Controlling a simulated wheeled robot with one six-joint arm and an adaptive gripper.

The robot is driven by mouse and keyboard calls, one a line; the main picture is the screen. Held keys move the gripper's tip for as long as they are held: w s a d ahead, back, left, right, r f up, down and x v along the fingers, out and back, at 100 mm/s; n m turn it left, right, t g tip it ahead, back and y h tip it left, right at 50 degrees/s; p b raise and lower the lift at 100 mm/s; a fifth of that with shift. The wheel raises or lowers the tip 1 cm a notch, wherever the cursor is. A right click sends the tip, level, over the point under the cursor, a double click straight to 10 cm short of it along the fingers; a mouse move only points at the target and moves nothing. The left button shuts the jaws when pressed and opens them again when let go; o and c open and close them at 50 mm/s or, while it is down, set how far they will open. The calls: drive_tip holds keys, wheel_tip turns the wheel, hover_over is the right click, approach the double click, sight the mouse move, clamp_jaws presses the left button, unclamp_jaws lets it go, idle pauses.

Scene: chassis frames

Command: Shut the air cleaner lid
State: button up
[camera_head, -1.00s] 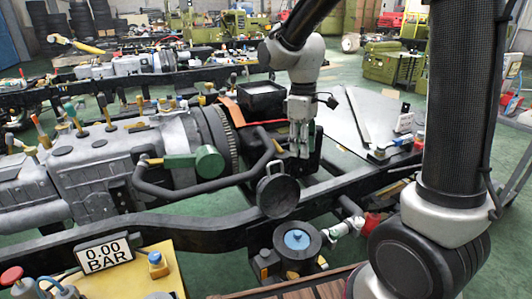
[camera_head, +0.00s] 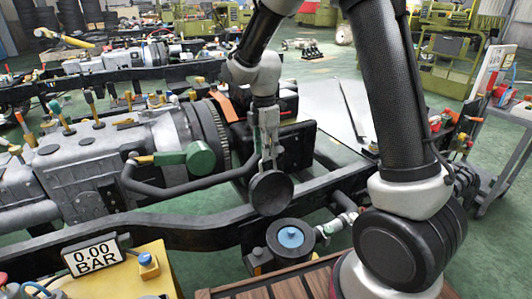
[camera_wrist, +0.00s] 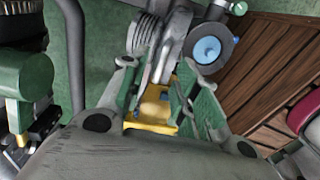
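The air cleaner (camera_head: 258,247) is a dark round housing with a blue centre, low in the middle of the head view. Its black disc lid (camera_head: 271,194) stands up, open, just behind the housing. The blue-centred housing (camera_wrist: 207,52) also shows at the top of the wrist view. My gripper (camera_head: 267,160) points down at the lid's upper edge, its tips overlapping the lid's top in the picture; contact cannot be told. In the wrist view the green-padded fingers are spread apart, with grey and yellow surfaces showing between them.
A black chassis rail (camera_head: 150,230) runs behind the cleaner. The engine (camera_head: 85,155) and a bent dark pipe (camera_head: 185,188) lie left. A yellow box (camera_head: 125,272) with a gauge reading 0.00 BAR (camera_head: 95,255) stands front left. A wooden slatted surface (camera_head: 270,290) lies in front.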

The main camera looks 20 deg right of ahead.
drive_tip(key=shift+f, duration=0.85)
clamp_jaws()
drive_tip(key=shift+s, duration=0.1)
